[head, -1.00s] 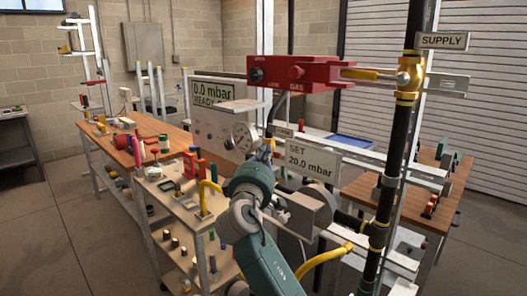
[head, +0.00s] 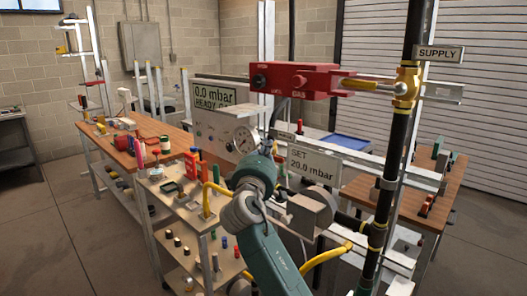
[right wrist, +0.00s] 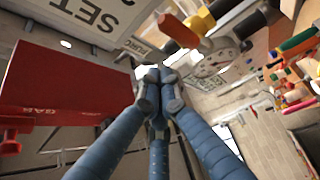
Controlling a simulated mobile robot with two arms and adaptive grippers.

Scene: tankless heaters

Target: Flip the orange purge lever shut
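A small tag lettered like PURGE shows in the right wrist view (right wrist: 143,48), upside down. An orange-brown bar (right wrist: 178,31), which looks like the purge lever, sticks out beside it. Its exact angle is hard to judge. My right gripper (right wrist: 154,76) has its fingers drawn together with nothing visible between them. Its tips appear just short of the tag and bar, with no clear contact. In the head view my right gripper (head: 269,147) is small and partly behind my own wrist, just below the tag (head: 285,135). The lever is mostly hidden there. My left gripper is not in view.
A red gas box (head: 295,79) hangs above, and is close on the left in the right wrist view (right wrist: 60,85). A cart (head: 165,185) holds tools.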

